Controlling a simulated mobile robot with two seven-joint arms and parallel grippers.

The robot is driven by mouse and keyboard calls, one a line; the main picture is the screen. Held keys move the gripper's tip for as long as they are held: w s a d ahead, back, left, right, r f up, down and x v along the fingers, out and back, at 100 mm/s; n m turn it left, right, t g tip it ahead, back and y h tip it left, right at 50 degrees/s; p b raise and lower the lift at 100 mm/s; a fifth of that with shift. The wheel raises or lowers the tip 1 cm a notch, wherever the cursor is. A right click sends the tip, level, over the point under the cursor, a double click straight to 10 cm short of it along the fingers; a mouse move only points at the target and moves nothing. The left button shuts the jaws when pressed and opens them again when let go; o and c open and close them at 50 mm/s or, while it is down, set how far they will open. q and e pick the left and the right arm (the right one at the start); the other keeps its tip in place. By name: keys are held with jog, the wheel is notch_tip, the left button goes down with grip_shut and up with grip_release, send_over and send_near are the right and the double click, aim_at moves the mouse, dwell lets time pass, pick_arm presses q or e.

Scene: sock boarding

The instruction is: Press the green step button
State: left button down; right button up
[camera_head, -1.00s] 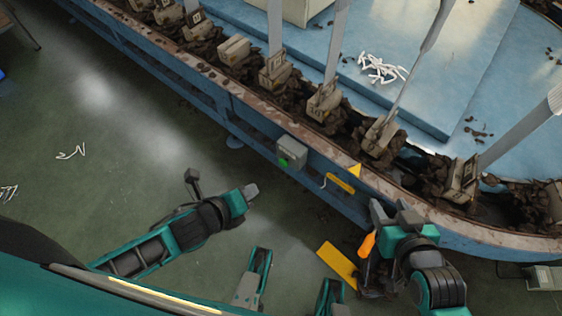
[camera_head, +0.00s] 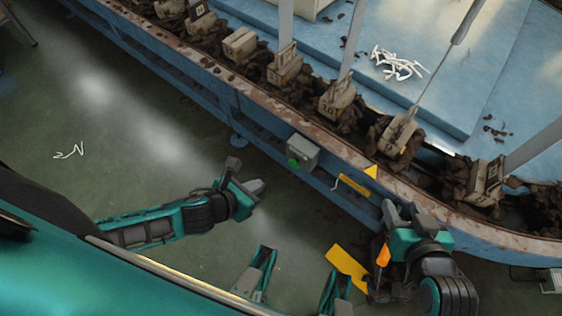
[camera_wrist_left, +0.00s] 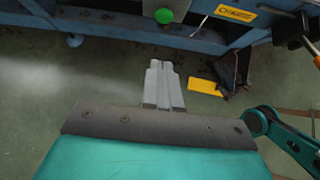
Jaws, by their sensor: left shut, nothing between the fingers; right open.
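The green step button (camera_head: 293,163) sits on the front of a grey box (camera_head: 303,151) fixed to the blue side of the machine. It also shows as a green disc (camera_wrist_left: 164,16) at the top of the left wrist view. My left gripper (camera_head: 257,187) is shut and empty, a short way left of and below the button in the head view, apart from it. In the left wrist view its closed fingers (camera_wrist_left: 163,84) point up toward the button with a gap between. My right gripper (camera_head: 388,212) is open near the machine's edge, to the right; its fingers are partly hidden.
The blue machine carries a curved rail (camera_head: 262,96) with several numbered blocks and dark socks. A yellow label (camera_head: 354,185) and yellow triangle (camera_head: 371,171) are right of the box. A yellow plate (camera_head: 347,266) lies low near my right arm.

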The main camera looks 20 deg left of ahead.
aim_at(292, 165)
pick_arm(q)
jog(key=b+x, duration=0.1)
jog(key=x, duration=0.3)
jog(key=w+r+b+x, duration=0.1)
jog(key=b+x, duration=0.1)
jog(key=x, duration=0.2)
jog(key=r+b+x, duration=0.1)
jog(key=b+x, duration=0.1)
jog(key=x, duration=0.3)
jog(key=shift+w+d, duration=0.3)
jog(key=shift+w, duration=0.1)
